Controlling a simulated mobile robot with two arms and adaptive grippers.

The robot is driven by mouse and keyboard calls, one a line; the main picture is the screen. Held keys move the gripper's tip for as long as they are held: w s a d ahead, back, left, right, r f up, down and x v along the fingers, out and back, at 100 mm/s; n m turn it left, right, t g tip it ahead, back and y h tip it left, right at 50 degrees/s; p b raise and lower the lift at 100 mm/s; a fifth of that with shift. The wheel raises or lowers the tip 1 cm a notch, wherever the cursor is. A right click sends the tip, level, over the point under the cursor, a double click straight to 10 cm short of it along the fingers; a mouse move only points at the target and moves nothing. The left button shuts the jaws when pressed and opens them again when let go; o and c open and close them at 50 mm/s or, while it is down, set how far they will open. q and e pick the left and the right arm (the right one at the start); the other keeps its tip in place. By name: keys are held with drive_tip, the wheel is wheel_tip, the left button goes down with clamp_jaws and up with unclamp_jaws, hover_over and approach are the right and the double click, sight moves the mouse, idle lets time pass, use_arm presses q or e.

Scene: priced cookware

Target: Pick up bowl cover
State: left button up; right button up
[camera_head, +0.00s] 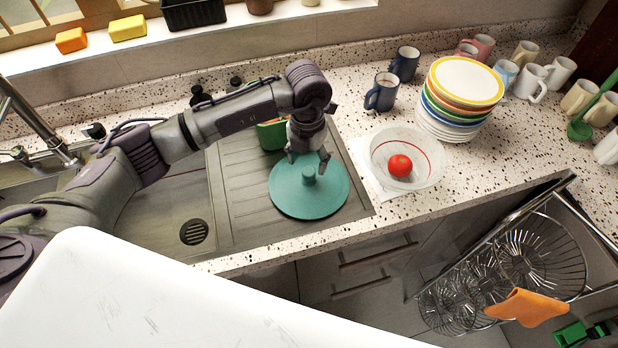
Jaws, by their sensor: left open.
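The bowl cover (309,196) looks like a round teal lid with a small knob in its middle. It lies on the ribbed metal drainboard beside the sink. My left gripper (308,162) comes in from the left and is over the far part of the cover, just behind the knob. Its fingers are spread and hold nothing; whether they touch the cover cannot be told. A translucent bowl (425,172) with a red line stands on the counter right of the cover, with a red tomato (400,165) in it. My right gripper is not in view.
A green and red object (272,135) stands behind the cover, partly hidden by my arm. A stack of plates (465,85) and several mugs (382,92) stand at the back right. The faucet (35,122) is at left. A wire rack (540,255) sits below the counter at right.

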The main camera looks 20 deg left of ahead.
sight(309, 170)
use_arm(q)
drive_tip(key=shift+w+d+f+p, duration=0.1)
drive_tip(key=shift+w+f+p, duration=0.05)
drive_tip(key=shift+f+p, duration=0.65)
wheel_tip(309, 170, down, 2)
drive_tip(key=shift+f+p, duration=0.2)
drive_tip(key=shift+p, duration=0.35)
drive_tip(key=shift+f, duration=0.4)
drive_tip(key=shift+w+f, duration=0.1)
drive_tip(key=shift+f, duration=0.1)
drive_tip(key=c, duration=0.5)
clamp_jaws()
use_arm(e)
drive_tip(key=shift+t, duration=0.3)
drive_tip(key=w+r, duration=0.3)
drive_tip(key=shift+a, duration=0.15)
